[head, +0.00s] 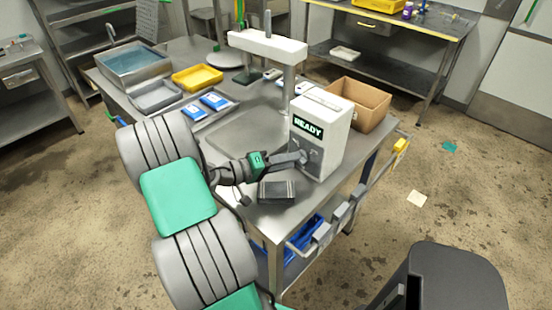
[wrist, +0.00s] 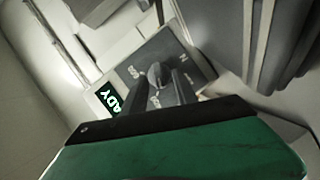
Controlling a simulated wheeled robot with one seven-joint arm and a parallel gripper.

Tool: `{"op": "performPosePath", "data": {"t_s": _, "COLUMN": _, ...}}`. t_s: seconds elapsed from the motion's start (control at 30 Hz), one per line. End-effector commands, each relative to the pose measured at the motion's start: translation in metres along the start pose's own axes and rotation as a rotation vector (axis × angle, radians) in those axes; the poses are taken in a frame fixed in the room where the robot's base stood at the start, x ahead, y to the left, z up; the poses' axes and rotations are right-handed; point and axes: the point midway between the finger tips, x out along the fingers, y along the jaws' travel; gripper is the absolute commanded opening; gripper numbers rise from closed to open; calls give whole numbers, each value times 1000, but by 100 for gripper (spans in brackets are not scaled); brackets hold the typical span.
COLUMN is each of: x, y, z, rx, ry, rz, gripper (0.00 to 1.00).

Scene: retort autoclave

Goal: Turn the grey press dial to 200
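The white press box (head: 322,130) stands on the steel table, its lit display reading READY. The grey press dial (wrist: 157,74) shows in the wrist view on a grey panel with printed marks, too tilted and small to read. In the head view my gripper covers most of the dial. My gripper (head: 300,158) reaches the lower front of the press. In the wrist view its two dark fingers (wrist: 166,92) are at the dial, close to its sides. I cannot tell whether they touch or clamp it, and the dial's setting is unclear.
A dark grey block (head: 276,192) lies on the table below my gripper. A cardboard box (head: 358,104) stands behind the press. Blue packs (head: 214,101), a yellow tray (head: 197,77) and a water basin (head: 134,66) are at the back left. A rail (head: 335,222) runs along the table's right edge.

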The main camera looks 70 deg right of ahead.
Motion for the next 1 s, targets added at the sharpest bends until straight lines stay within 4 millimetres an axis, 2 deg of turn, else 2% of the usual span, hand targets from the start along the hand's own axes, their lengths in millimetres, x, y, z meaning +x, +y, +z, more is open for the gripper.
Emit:
{"op": "performPosePath", "data": {"t_s": 0.03, "x": -8, "y": 10, "z": -5, "rx": -8, "ry": 3, "rz": 0, "gripper": 35}}
{"op": "performPosePath", "data": {"t_s": 0.1, "x": -15, "y": 12, "z": -4, "rx": -9, "ry": 3, "rz": 2, "gripper": 35}}
{"op": "performPosePath", "data": {"t_s": 0.4, "x": -56, "y": 7, "z": -3, "rx": -4, "ry": 4, "rz": 1, "gripper": 35}}
{"op": "performPosePath", "data": {"t_s": 0.53, "x": -65, "y": 4, "z": 0, "rx": -2, "ry": 2, "rz": 2, "gripper": 35}}
{"op": "performPosePath", "data": {"t_s": 0.77, "x": -66, "y": 1, "z": 1, "rx": -1, "ry": 1, "rz": 2, "gripper": 35}}
{"op": "performPosePath", "data": {"t_s": 0.87, "x": -66, "y": -2, "z": 2, "rx": -1, "ry": 2, "rz": 1, "gripper": 40}}
{"op": "performPosePath", "data": {"t_s": 0.93, "x": -69, "y": -10, "z": 1, "rx": 10, "ry": 13, "rz": -7, "gripper": 46}}
{"op": "performPosePath", "data": {"t_s": 1.0, "x": -78, "y": -5, "z": -15, "rx": 73, "ry": 27, "rz": -33, "gripper": 52}}
